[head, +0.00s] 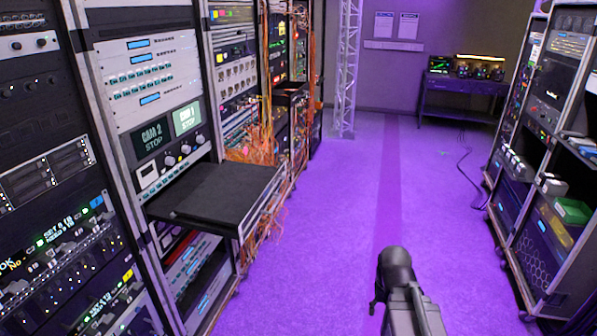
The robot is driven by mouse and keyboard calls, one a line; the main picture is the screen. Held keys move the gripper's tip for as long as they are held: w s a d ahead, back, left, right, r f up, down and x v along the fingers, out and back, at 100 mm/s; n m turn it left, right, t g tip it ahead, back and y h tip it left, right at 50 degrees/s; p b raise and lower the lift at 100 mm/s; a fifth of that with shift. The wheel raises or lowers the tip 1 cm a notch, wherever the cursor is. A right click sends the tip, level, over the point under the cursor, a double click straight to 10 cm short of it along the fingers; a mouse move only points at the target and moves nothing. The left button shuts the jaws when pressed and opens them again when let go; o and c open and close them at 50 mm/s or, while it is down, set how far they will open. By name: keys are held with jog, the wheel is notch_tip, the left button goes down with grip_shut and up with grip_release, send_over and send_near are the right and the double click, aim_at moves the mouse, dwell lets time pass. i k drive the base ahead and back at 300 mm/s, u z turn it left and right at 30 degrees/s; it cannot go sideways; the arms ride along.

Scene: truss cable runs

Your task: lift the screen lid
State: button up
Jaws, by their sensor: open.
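The screen lid (222,190) is a flat black panel. It lies closed, level on a pull-out drawer (241,232) that juts from the rack on the left into the aisle. A small light mark shows near the lid's left front edge. Part of my arm (398,285) rises from the bottom edge, right of the drawer and well apart from it. My gripper is not seen in this view. What lies under the lid is hidden.
Equipment racks (150,100) line the left side, with loose orange cables (262,140) beyond the drawer. Another rack (545,130) stands at right. A truss (345,70) and a table (465,88) are at the back. The purple floor (340,210) between is clear.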

aim_at(233, 195)
jog(key=z, duration=0.1)
jog(key=i, duration=1.1)
jog(key=u, duration=0.4)
